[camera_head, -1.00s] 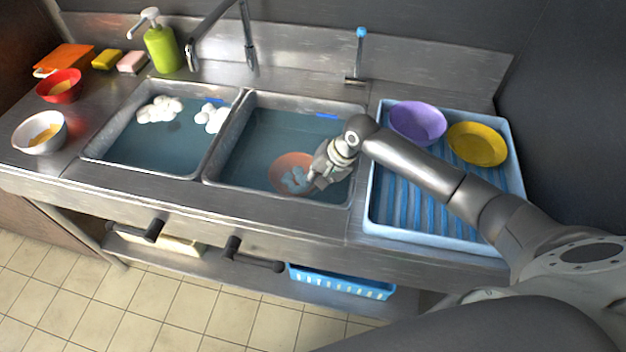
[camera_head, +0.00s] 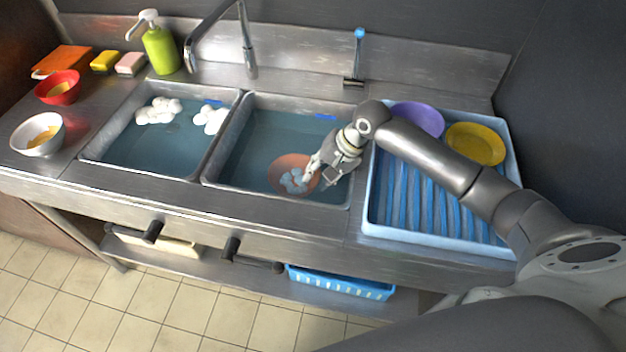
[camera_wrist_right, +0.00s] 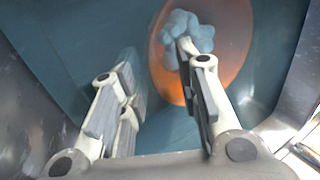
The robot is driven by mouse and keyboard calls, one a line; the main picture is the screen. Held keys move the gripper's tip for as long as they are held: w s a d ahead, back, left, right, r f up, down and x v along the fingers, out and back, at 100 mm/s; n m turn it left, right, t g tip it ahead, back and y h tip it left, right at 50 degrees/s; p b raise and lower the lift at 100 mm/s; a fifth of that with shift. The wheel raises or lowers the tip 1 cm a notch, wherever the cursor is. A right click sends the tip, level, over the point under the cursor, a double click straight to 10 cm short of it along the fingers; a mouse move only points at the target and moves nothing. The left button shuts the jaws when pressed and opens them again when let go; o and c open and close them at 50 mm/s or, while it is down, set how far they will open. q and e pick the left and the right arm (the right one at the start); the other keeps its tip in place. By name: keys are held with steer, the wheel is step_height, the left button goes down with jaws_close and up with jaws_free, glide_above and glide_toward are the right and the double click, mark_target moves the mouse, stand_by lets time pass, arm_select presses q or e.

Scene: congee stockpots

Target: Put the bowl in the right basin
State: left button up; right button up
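An orange bowl (camera_head: 280,163) lies in the water of the right basin (camera_head: 246,160), with pale blue lumps in it. My right gripper (camera_head: 322,174) is open at the bowl's right side, low over the basin. My left gripper is not in view.
The left basin (camera_head: 137,145) holds water and white foam. A red bowl (camera_head: 58,92) and a white bowl (camera_head: 28,145) stand on the left counter. A blue rack (camera_head: 400,215) at right holds a purple bowl (camera_head: 420,117) and a yellow dish (camera_head: 475,148). A faucet (camera_head: 248,45) stands behind the basins.

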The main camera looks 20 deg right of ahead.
steer(key=v, duration=0.7)
steer(key=shift+r, duration=0.35)
steer(key=shift+d, duration=0.1)
